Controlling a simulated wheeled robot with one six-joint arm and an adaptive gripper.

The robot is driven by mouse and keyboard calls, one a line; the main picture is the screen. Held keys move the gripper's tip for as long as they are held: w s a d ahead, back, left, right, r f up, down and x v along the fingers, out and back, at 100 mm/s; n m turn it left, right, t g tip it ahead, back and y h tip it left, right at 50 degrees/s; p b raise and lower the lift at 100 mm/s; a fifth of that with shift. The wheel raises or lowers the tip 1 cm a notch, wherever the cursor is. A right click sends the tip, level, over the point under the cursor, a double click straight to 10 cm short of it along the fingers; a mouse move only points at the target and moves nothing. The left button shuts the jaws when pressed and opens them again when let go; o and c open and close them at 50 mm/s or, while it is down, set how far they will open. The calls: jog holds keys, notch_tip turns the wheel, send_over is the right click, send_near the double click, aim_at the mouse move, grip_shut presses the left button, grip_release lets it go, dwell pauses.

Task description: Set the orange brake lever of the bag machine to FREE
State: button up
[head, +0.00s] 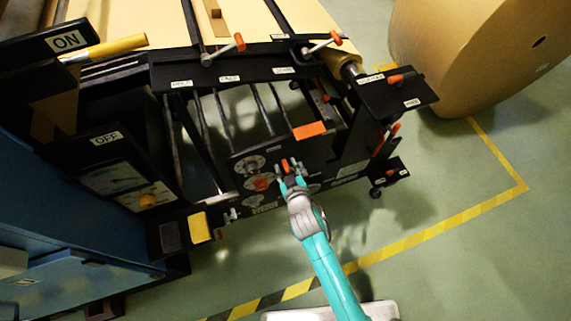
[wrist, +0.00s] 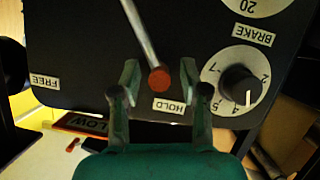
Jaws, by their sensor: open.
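The brake lever (wrist: 142,35) is a thin metal rod with a round orange-red knob (wrist: 160,79) at its end, on the black panel of the bag machine. The knob is beside the HOLD label (wrist: 173,105); the FREE label (wrist: 45,81) is at the far left of the wrist view. My gripper (wrist: 159,82) is open, with one finger on each side of the knob and visible gaps to it. In the head view my gripper (head: 289,179) reaches the machine's front panel, and the orange knob (head: 285,164) shows between its fingers.
A BRAKE dial (wrist: 239,83) with a black knob is close to the right finger. An orange plate with a LOW label (wrist: 88,125) lies behind the left finger. A large kraft roll (head: 480,50) stands at the upper right. Green floor is clear at the right.

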jog(key=shift+x, duration=0.85)
jog(key=shift+s, duration=0.1)
jog(key=shift+c, duration=0.2)
grip_shut()
jog(key=shift+d, duration=0.1)
